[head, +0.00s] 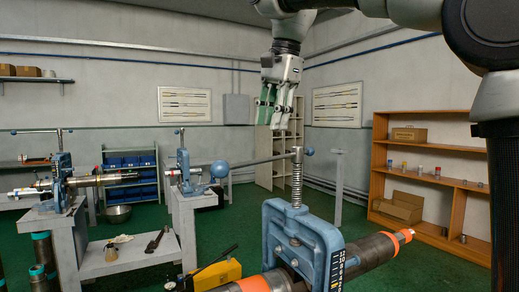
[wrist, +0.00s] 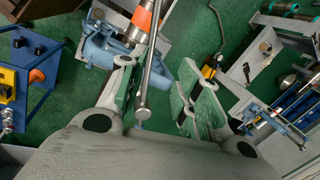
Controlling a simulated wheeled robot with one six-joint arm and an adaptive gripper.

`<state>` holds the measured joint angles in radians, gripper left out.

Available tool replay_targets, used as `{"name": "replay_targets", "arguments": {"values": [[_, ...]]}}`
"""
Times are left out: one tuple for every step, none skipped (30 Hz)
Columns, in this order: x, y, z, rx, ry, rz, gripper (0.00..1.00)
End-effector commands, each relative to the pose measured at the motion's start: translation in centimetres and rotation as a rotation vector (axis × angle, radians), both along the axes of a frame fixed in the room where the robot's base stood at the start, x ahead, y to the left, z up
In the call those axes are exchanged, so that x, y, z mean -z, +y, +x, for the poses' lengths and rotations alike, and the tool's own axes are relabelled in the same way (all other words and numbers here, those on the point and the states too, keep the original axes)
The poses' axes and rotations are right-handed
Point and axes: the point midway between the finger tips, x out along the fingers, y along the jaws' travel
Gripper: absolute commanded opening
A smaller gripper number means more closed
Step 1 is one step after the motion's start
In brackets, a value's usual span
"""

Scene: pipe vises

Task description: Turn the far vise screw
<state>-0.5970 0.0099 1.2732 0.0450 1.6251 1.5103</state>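Three blue pipe vises show in the head view. The nearest vise (head: 300,240) has an upright threaded screw (head: 297,185) and a long grey handle bar (head: 262,160) with blue ball ends. A second vise (head: 184,172) stands on a grey bench in the middle. A third vise (head: 63,170) stands at the left, holding a pipe. My gripper (head: 270,121) points down, above the near handle bar in the picture. In the wrist view my gripper (wrist: 156,72) has its green-padded fingers apart. The handle bar (wrist: 150,60) crosses the gap between them; contact cannot be told.
A pipe (head: 372,252) with orange bands runs through the nearest vise. A yellow toolbox (head: 217,272) lies on the floor. A grey bench (head: 115,262) carries tools. A wooden shelf (head: 455,192) stands at the right.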

Motion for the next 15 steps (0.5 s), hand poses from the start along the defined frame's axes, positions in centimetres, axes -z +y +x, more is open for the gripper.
{"name": "replay_targets", "arguments": {"values": [[0.0,-0.5,-0.2,-0.030,0.005,-0.026,0.33],[0.1,-0.7,-0.4,-0.050,0.010,-0.037,0.33],[0.1,-0.9,-0.6,-0.069,0.014,-0.047,0.33],[0.2,-0.9,-0.6,-0.082,0.014,-0.051,0.33],[0.3,-0.9,-0.7,-0.091,0.016,-0.053,0.33],[0.6,-0.9,-0.6,-0.099,0.016,-0.054,0.33],[0.8,-0.8,-0.6,-0.103,0.014,-0.054,0.33],[1.2,-0.8,-0.6,-0.104,0.015,-0.055,0.33],[1.7,-0.7,-0.5,-0.105,0.016,-0.055,0.33],[2.2,-0.6,-0.4,-0.104,0.017,-0.055,0.33],[2.7,-0.6,-0.4,-0.104,0.017,-0.055,0.33],[3.5,-0.5,-0.3,-0.104,0.017,-0.055,0.33],[4.0,-0.4,-0.2,-0.104,0.016,-0.054,0.33],[4.5,-0.3,-0.1,-0.103,0.017,-0.055,0.33],[5.1,-0.2,0.0,-0.103,0.015,-0.053,0.33]]}}
